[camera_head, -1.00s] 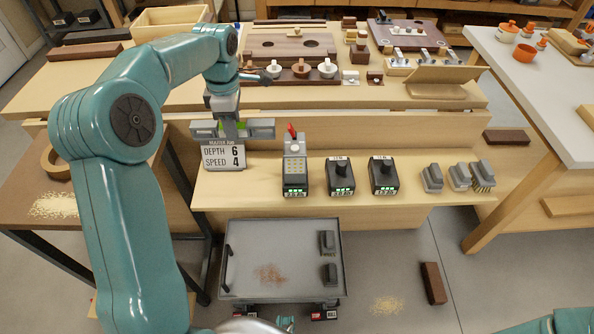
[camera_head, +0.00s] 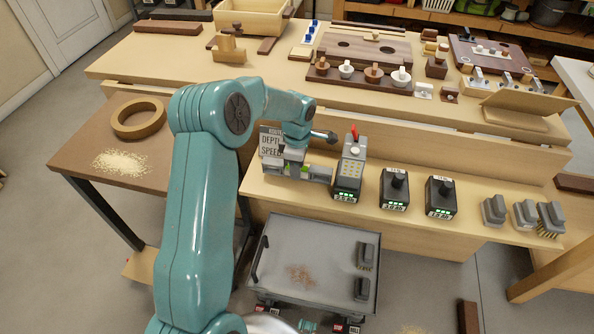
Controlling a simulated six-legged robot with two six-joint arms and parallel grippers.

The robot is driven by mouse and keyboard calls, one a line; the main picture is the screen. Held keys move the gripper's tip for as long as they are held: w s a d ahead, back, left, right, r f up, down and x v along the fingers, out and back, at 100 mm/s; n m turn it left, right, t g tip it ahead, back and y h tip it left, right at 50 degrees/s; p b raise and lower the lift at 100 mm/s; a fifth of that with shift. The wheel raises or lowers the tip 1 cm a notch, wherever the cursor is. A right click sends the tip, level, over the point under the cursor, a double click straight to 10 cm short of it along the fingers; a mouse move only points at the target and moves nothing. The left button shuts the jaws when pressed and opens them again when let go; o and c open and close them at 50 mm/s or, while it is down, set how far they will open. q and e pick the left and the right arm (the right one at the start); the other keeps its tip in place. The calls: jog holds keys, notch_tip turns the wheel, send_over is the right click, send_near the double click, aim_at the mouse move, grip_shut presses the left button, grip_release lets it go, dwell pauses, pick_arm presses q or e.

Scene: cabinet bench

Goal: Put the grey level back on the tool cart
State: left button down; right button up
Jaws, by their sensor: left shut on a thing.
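My left gripper (camera_head: 294,153) points down over the left end of the bench's front shelf. It is shut on the grey level (camera_head: 319,173), a grey bar with a bit of green showing near its middle. The level is in front of the depth and speed sign (camera_head: 269,143) and partly covers it. I cannot tell whether the level touches the shelf. The tool cart (camera_head: 330,238) has a grey tray top and stands on the floor below the shelf. My right gripper is not in view.
A grey device with a red top (camera_head: 350,168) stands close right of the level. Chargers (camera_head: 395,190) and brushes (camera_head: 494,211) line the shelf further right. The tray's left part is clear.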

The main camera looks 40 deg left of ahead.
pick_arm(q)
jog(key=shift+f, duration=0.85)
jog(key=shift+f, duration=0.15)
jog(key=c, duration=0.8)
grip_release()
jog(key=shift+o, duration=0.2)
